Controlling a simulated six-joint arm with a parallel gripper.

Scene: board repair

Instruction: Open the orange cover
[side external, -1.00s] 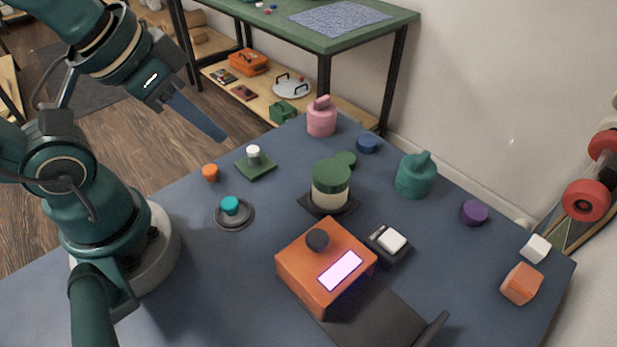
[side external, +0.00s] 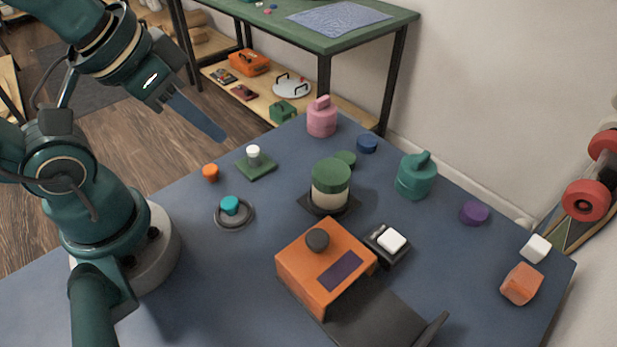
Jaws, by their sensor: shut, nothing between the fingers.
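An orange box (side external: 305,270) sits at the front middle of the blue table, with a dark round knob (side external: 317,240) and a dark purple rectangular window (side external: 340,270) on its top face. A dark grey flat panel (side external: 378,315) extends from its lower right side and ends in a raised lip (side external: 433,328). I cannot tell whether this panel is hinged to the box. My gripper (side external: 218,134) is shut and empty, high at the upper left, well away from the box.
A black block with a white button (side external: 391,240) stands right beside the box. A green-topped cylinder (side external: 331,184) stands behind it. A teal knob on a grey dish (side external: 231,209) lies left. Teal (side external: 416,177) and pink (side external: 321,118) canisters stand farther back. The left front table is clear.

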